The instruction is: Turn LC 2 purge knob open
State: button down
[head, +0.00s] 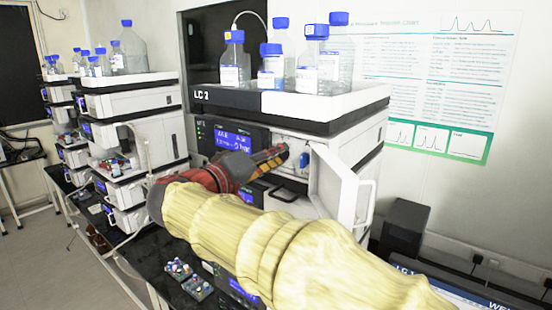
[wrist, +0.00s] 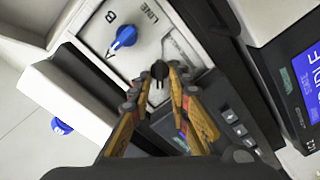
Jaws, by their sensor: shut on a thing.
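The LC 2 stack (head: 222,97) stands in the middle of the head view. Its pump module has an open white door and a pale panel behind it. My gripper (head: 282,151) reaches this panel from the left. In the wrist view its fingertips (wrist: 160,72) are closed in around a small dark knob (wrist: 157,86), and the fingers partly hide it. A blue knob with a white pointer (wrist: 123,37) is beside it on the panel, near the printed "B" and "LINE"; it also shows in the head view (head: 304,159). The dark knob's turn angle is unclear.
The open white door (head: 335,190) stands out right of my gripper. Several blue-capped bottles (head: 275,65) stand in the tray on top. Another stack (head: 135,105) is on the left. A lit display (head: 233,141) sits left of the panel.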

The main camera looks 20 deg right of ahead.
jog(key=shift+w+a+f+n+p, duration=0.1)
jog(key=shift+n+p, duration=0.15)
jog(key=shift+n, duration=1.2)
jog(key=shift+f+n+p, duration=0.1)
jog(key=shift+n+p, duration=0.1)
jog(key=shift+n, duration=1.25)
jog(key=c, duration=2)
grip_release()
jog(key=v, duration=1.2)
